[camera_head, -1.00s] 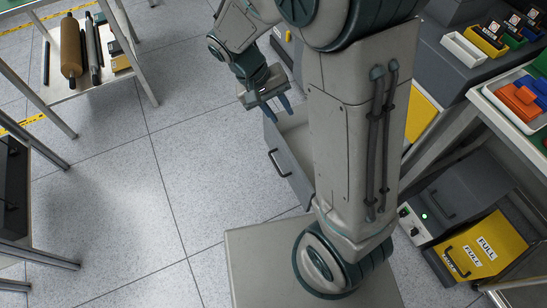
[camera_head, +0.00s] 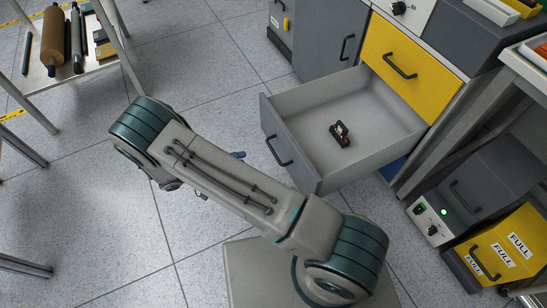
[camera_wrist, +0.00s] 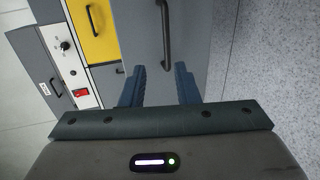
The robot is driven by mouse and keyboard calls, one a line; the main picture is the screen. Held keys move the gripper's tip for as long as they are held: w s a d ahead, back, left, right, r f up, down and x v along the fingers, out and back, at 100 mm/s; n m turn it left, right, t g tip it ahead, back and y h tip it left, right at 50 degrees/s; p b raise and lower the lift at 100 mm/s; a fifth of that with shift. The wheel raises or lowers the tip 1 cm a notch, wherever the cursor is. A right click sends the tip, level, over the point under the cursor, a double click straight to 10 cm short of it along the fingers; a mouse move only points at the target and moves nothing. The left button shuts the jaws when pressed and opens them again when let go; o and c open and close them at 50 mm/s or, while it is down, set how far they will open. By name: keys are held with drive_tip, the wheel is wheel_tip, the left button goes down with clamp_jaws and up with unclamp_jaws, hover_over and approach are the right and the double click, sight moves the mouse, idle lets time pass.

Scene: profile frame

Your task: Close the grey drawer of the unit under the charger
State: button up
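The grey drawer (camera_head: 310,100) stands pulled out below a yellow drawer (camera_head: 397,65) in the head view. In the head view my arm hides most of the gripper; a blue fingertip shows left of the drawer front.
A white panel with a knob (camera_head: 400,8) sits above the yellow drawer. A lower right unit has a green light and a yellow "FULL" bin (camera_head: 497,250). A shelf with rolls (camera_head: 55,42) stands at upper left. The floor left of the drawer is clear.

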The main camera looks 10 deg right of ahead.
sight(274, 151)
drive_tip(key=shift+t, duration=0.3)
drive_tip(key=b+x, duration=0.1)
drive_tip(key=x, duration=0.3)
drive_tip(key=f+b+x, duration=0.1)
drive_tip(key=x, duration=0.4)
drive_tip(key=b+x, duration=0.1)
drive_tip(key=x, duration=0.3)
drive_tip(key=shift+d+f, duration=0.2)
drive_tip(key=shift+f, duration=0.1)
clamp_jaws()
